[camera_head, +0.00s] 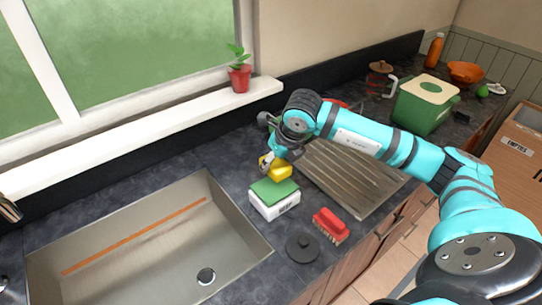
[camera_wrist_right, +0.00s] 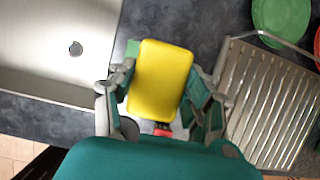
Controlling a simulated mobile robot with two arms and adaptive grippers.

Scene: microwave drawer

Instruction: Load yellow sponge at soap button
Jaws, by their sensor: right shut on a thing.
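The yellow sponge (camera_head: 277,172) is in my right gripper (camera_head: 275,160), above the counter between sink and drainboard. In the right wrist view the sponge (camera_wrist_right: 160,80) lies between the two fingers of my right gripper (camera_wrist_right: 163,90). A white box with a green top (camera_head: 274,197) stands on the counter just below the sponge in the head view. A green corner (camera_wrist_right: 132,48) shows behind the sponge in the wrist view. I cannot make out a soap button. My left gripper is not in view.
The steel sink (camera_head: 130,240) is at left. A red brush (camera_head: 330,226) and a dark round lid (camera_head: 302,247) lie near the front edge. The ribbed drainboard (camera_head: 350,180) is at right, with a green bin (camera_head: 424,103) beyond it.

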